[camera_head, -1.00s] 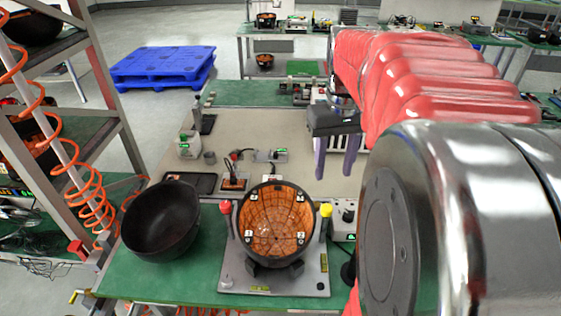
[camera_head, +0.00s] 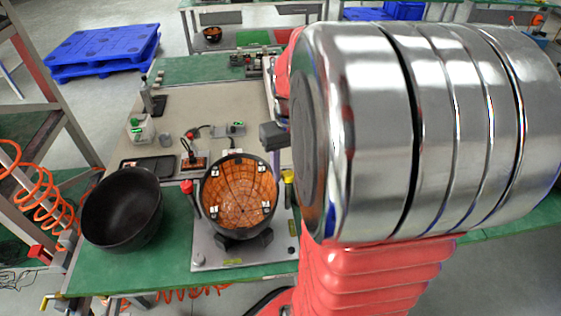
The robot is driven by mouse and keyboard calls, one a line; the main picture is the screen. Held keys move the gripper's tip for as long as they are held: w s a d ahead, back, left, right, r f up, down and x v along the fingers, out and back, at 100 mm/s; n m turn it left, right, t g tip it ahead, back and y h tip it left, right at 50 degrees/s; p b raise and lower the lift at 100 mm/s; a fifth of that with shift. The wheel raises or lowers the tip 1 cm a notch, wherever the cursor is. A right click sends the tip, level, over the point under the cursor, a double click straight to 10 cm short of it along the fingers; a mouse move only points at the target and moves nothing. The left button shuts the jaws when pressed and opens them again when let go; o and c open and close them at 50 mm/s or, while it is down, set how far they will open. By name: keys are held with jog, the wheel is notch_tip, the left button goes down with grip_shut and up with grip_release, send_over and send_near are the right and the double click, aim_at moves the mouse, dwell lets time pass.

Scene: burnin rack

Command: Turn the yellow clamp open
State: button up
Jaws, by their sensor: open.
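The yellow clamp (camera_head: 289,177) is a small upright handle with a yellow top, at the right edge of the grey fixture plate (camera_head: 205,250). A red-topped clamp (camera_head: 187,187) stands at the plate's left edge. Between them, a tilted round bowl-like part with an orange inner face (camera_head: 238,190) sits in the fixture. My gripper (camera_head: 276,150) shows only in part as a dark block just above and behind the yellow clamp, apart from it as far as I can see. It is open and empty; its fingers are hardly visible. My large silver arm joint hides the area right of the clamp.
A black bowl (camera_head: 121,209) stands on the green bench left of the fixture. A dark tray (camera_head: 147,165) and small devices lie behind it on the beige mat (camera_head: 170,120). A shelf rack with orange coiled hose (camera_head: 40,190) stands at the left.

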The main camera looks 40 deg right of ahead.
aim_at(288, 173)
jog(key=shift+c, duration=0.7)
grip_shut()
jog(key=shift+n, duration=0.5)
jog(key=shift+o, duration=0.7)
grip_release()
jog(key=shift+r, duration=0.1)
notch_tip(288, 173, up, 14)
jog(key=shift+f, duration=0.2)
